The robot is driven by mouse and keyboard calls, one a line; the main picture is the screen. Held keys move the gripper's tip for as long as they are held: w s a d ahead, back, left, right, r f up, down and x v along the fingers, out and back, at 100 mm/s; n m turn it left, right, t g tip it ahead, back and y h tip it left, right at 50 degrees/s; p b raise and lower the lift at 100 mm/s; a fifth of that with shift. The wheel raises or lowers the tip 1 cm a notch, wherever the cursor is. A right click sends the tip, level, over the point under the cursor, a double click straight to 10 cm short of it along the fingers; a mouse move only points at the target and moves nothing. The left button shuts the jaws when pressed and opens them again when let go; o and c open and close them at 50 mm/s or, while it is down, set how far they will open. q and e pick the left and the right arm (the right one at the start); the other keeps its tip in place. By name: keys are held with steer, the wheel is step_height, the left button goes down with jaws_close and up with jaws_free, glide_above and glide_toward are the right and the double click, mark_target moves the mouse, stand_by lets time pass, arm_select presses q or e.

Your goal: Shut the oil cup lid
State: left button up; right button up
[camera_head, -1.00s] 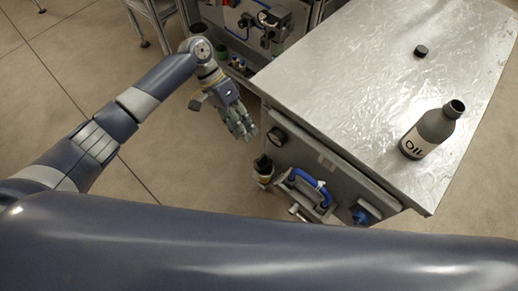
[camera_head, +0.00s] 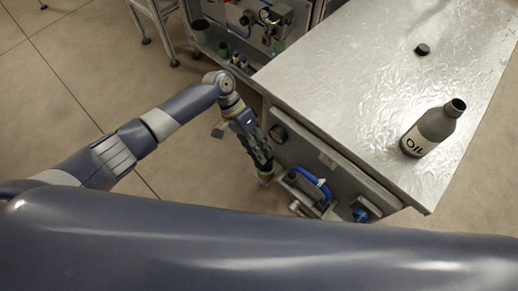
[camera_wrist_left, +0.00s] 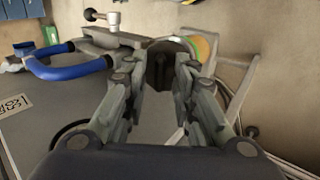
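The oil cup (camera_head: 266,179) sits low on the side of the metal cabinet and is mostly hidden behind my left gripper (camera_head: 262,162) in the head view. In the left wrist view, a dark piece that looks like its lid (camera_wrist_left: 160,65) shows between the fingertips of my left gripper (camera_wrist_left: 163,70). A round orange and green edge (camera_wrist_left: 203,45), perhaps part of the cup, lies just beyond the right finger. The fingers stand apart. Whether they touch the dark piece, I cannot tell. My right gripper is not in view.
The metal tabletop (camera_head: 345,90) above holds an oil bottle (camera_head: 432,130) and a black cap (camera_head: 422,49). Open floor (camera_head: 190,180) lies left of the cabinet.

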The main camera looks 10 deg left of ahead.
arm_select(q)
jaws_close()
steer(key=p, duration=0.2)
steer(key=t+y+p, duration=0.1)
steer(key=p, duration=0.1)
steer(key=shift+s+d+r, duration=0.2)
steer(key=shift+s+d, duration=0.2)
steer(key=shift+d+f+y+p, duration=0.15)
steer(key=shift+f+y+p, duration=0.1)
steer(key=shift+y+p, duration=0.45)
steer(key=shift+f+t, duration=0.15)
steer(key=shift+t, duration=0.15)
steer(key=shift+o, duration=1.9)
jaws_free()
steer(key=v, duration=1.2)
